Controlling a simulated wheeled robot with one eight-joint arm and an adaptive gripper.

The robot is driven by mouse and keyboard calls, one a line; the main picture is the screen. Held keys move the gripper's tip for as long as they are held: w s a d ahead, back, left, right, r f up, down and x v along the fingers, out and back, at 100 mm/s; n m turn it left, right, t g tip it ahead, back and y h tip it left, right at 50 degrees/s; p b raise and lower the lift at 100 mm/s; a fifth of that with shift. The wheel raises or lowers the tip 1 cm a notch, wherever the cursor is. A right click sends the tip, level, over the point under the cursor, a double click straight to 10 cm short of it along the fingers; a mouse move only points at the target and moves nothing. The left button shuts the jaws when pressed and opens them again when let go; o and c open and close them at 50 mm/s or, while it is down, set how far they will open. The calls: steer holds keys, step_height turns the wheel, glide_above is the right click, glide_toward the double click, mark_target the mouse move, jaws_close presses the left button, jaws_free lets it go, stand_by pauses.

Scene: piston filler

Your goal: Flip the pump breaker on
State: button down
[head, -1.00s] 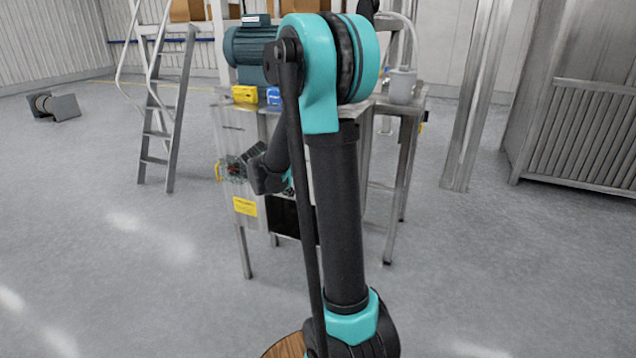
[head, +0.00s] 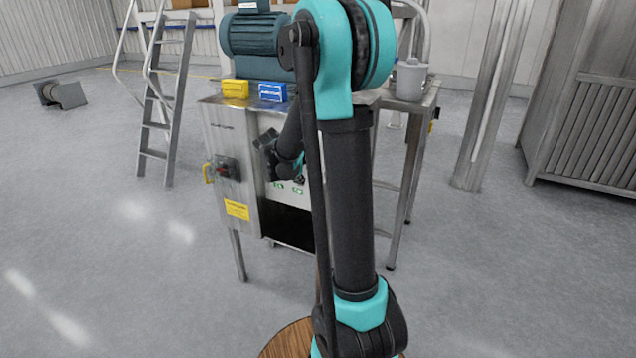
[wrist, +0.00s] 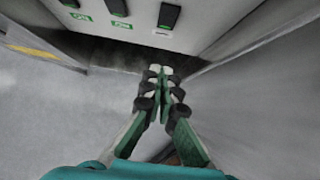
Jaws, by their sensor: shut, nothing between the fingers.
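A white breaker panel shows at the top of the wrist view (wrist: 200,18). It carries black breaker switches, a right one (wrist: 170,15), a middle one (wrist: 117,7) and a left one cut by the top edge (wrist: 70,3). Green labels sit under the left and middle switches, and a white label under the right one. Which switch is the pump's cannot be read. My gripper (wrist: 160,72) is shut and empty, just below the panel's lower edge, nearest the right switch and apart from it. In the head view my arm hides much of the panel.
A yellow box (head: 235,89), a blue box (head: 272,92) and a motor (head: 255,38) stand on top. A ladder (head: 160,100) stands left. Floor in front is clear.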

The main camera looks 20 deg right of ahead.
steer(key=shift+w+d, duration=0.15)
steer(key=w+d+r+x, duration=0.1)
steer(key=x, duration=1.1)
steer(key=shift+w+d, duration=0.4)
steer(key=shift+d, duration=0.05)
steer(key=shift+w+d+f, duration=0.1)
steer(key=shift+w+d, duration=0.1)
stand_by(0.3)
